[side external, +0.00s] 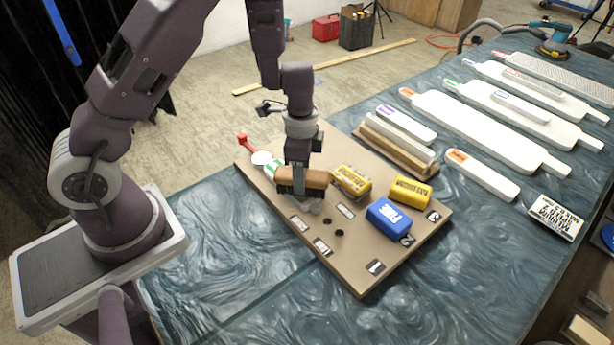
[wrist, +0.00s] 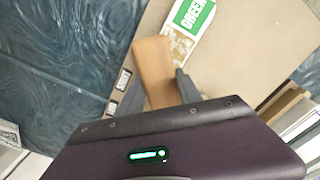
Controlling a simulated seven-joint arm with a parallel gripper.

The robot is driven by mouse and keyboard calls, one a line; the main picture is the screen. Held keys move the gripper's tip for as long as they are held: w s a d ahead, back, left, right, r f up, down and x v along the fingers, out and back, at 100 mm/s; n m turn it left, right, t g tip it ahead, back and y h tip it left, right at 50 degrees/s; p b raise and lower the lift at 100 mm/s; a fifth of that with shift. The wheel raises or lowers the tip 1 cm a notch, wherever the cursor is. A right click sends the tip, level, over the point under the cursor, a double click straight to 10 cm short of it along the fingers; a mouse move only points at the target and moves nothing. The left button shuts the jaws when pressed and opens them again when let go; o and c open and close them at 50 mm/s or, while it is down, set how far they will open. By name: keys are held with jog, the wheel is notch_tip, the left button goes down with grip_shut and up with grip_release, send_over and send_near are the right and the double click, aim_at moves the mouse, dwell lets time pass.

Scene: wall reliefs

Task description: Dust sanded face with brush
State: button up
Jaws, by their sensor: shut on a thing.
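A brush (side external: 302,180) with a brown wooden back and dark bristles is held over the tan board. My gripper (side external: 299,186) is shut on its wooden back, which also shows between the fingers in the wrist view (wrist: 153,68). A white piece with a green label reading GREEN (wrist: 192,20) lies beside the brush, with tan speckles along its edge. In the side view it is partly hidden behind the brush (side external: 272,167). I cannot tell whether the bristles touch anything.
The tan board (side external: 350,265) also bears a blue block (side external: 388,220), two yellow blocks (side external: 351,182) and a red-handled tool (side external: 247,145). Several long white pieces (side external: 475,130) lie to the right. The blue table (side external: 230,270) is clear in front.

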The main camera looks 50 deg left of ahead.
jog(key=shift+a+f, duration=0.2)
jog(key=shift+a, duration=3.15)
jog(key=shift+d, duration=4.4)
jog(key=shift+d+r, duration=0.1)
jog(key=shift+d, duration=0.15)
jog(key=shift+r, duration=3.95)
